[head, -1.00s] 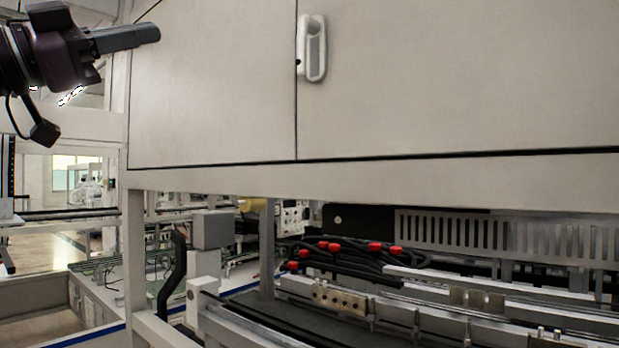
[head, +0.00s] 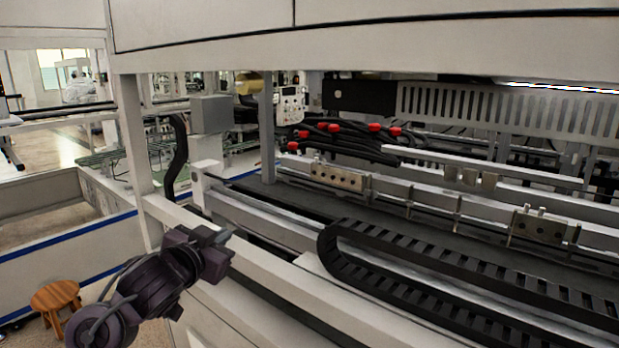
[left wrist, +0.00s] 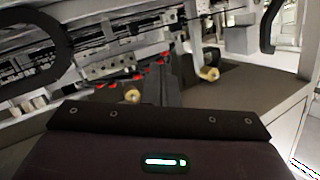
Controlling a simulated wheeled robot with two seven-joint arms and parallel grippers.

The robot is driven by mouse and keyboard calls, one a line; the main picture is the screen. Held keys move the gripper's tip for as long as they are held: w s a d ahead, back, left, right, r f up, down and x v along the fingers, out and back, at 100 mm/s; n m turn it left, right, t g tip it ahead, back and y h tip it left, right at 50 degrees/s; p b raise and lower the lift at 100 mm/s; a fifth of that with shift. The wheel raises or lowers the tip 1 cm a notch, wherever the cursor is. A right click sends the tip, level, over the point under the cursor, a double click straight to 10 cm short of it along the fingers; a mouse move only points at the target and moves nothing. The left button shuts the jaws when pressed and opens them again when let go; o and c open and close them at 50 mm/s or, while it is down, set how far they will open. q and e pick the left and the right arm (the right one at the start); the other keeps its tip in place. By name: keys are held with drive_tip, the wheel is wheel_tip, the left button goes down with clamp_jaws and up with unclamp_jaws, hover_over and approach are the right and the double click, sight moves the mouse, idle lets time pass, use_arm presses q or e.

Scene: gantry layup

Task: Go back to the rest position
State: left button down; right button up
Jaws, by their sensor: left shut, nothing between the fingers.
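My left gripper (head: 222,240) is at the lower left of the head view, at the end of my dark arm. It is shut and empty, in front of the white frame rail of the gantry machine (head: 270,290). In the left wrist view the dark gripper body with a green light fills the bottom, and the closed fingers (left wrist: 166,88) point away toward the machine. My right gripper is in neither view.
A black cable chain (head: 450,270) lies along the machine bed. Red-capped black hoses (head: 340,140) lie behind metal rails. A wooden stool (head: 55,297) stands on the floor at lower left. The white upper housing (head: 400,45) overhangs the bed.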

use_arm(q)
drive_tip(key=s+a+f+n+g+y, duration=0.1)
drive_tip(key=s+f+n+g+y, duration=0.15)
drive_tip(key=s+f, duration=0.65)
drive_tip(key=s+f+n+g+y, duration=0.1)
drive_tip(key=s+f+g, duration=0.35)
drive_tip(key=f, duration=0.75)
drive_tip(key=s+a+f+g, duration=0.1)
drive_tip(key=s+f+g, duration=0.3)
drive_tip(key=s, duration=0.5)
drive_tip(key=s+a+f+g, duration=0.1)
drive_tip(key=s+f, duration=0.4)
drive_tip(key=s, duration=0.4)
wheel_tip(320, 180, down, 32)
drive_tip(key=s+g+b, duration=0.1)
drive_tip(key=s+b, duration=0.1)
drive_tip(key=s+a+f+g+b, duration=0.1)
drive_tip(key=s+a+f+b, duration=0.1)
drive_tip(key=s+f, duration=1.7)
drive_tip(key=shift+s+a+f+g, duration=0.2)
drive_tip(key=shift+a+f+g, duration=0.1)
drive_tip(key=shift+a+f, duration=0.3)
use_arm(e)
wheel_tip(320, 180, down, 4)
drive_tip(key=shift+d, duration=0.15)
use_arm(q)
drive_tip(key=shift+n, duration=0.25)
